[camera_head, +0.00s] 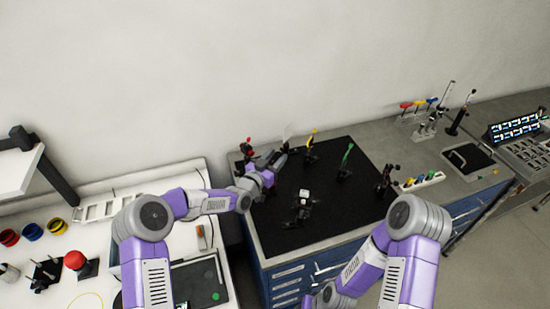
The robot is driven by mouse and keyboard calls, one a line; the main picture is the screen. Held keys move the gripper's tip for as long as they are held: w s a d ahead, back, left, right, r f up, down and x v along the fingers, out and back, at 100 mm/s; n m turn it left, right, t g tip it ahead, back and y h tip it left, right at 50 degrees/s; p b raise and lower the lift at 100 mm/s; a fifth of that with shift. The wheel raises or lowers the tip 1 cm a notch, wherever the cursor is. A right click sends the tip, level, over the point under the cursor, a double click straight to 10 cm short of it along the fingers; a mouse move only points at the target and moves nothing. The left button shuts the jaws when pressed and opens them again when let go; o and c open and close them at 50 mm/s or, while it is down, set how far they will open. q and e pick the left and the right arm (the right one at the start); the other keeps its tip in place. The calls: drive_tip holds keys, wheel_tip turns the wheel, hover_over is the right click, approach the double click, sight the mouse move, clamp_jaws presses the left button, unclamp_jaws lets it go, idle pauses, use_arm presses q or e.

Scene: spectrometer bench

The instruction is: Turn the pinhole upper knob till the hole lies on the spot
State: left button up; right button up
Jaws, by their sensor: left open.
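My left gripper (272,161) is over the back left part of the black breadboard (335,225), close to a small mount with a red top (247,146). The gripper is open, but its fingers are small and dark here. Along the back stand a mount with a yellow top (311,138) and one with a green top (346,158). A dark mount (385,178) stands at the right. Which mount bears the pinhole, its upper knob, the hole and the spot cannot be told at this size. My right arm comes in low at the right; its gripper is not in view.
A dark device with a white top (304,203) stands mid-board. A white rack with coloured pieces (422,181) lies right of the board. The white bench at left holds coloured cups (32,232) and a red button (74,260).

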use_arm(q)
drive_tip(key=shift+c, duration=0.2)
clamp_jaws()
